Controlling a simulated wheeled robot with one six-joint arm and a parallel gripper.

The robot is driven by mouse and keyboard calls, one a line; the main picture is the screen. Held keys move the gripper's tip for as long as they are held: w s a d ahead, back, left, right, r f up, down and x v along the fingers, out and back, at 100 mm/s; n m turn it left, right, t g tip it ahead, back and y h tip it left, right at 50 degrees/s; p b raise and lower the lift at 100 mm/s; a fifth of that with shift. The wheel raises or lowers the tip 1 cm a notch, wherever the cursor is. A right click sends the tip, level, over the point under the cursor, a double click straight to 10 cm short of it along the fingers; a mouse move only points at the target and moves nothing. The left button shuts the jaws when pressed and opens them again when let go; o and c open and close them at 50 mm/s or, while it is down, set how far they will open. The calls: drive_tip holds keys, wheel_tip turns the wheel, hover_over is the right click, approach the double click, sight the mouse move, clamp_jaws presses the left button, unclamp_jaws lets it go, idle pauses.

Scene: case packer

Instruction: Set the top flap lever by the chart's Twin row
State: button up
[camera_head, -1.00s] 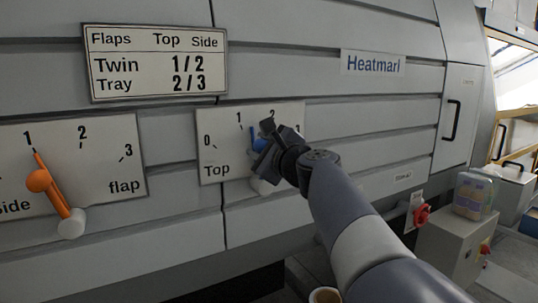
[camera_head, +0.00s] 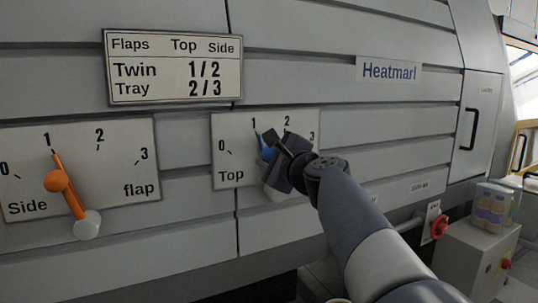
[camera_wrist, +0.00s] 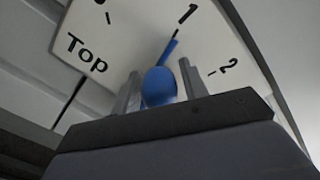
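The chart (camera_head: 174,68) on the wall has columns Top and Side; its Twin row reads 1/2 and its Tray row 2/3. The Top lever is blue (camera_head: 265,147), on a white dial plate (camera_head: 228,158) marked 0 to 3; its tip points at the 1 mark. In the wrist view the blue lever's knob (camera_wrist: 159,88) sits between my gripper's two fingers (camera_wrist: 160,86), close against both, and the tip lines up with the 1 tick. My gripper (camera_head: 278,150) hides part of the lever and plate in the head view.
The orange Side flap lever (camera_head: 66,192) points at 1 on its own plate (camera_head: 120,170) to the left. A red switch (camera_head: 439,226) and a grey cabinet (camera_head: 465,258) with a package (camera_head: 493,205) on it stand at the right.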

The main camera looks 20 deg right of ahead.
drive_tip(key=shift+o, duration=0.9)
drive_tip(key=shift+s, duration=0.1)
drive_tip(key=s+d+b, duration=0.1)
drive_tip(key=s+d, duration=0.1)
drive_tip(key=s, duration=0.8)
drive_tip(key=shift+s+b, duration=0.2)
drive_tip(key=shift+b, duration=0.15)
drive_tip(key=w, duration=0.3)
drive_tip(key=w+a+p, duration=0.1)
drive_tip(key=w, duration=0.3)
drive_tip(key=w+a, duration=0.1)
drive_tip(key=w, duration=0.2)
drive_tip(key=shift+w+p, duration=0.3)
drive_tip(key=shift+p, duration=0.05)
drive_tip(key=shift+s, duration=0.1)
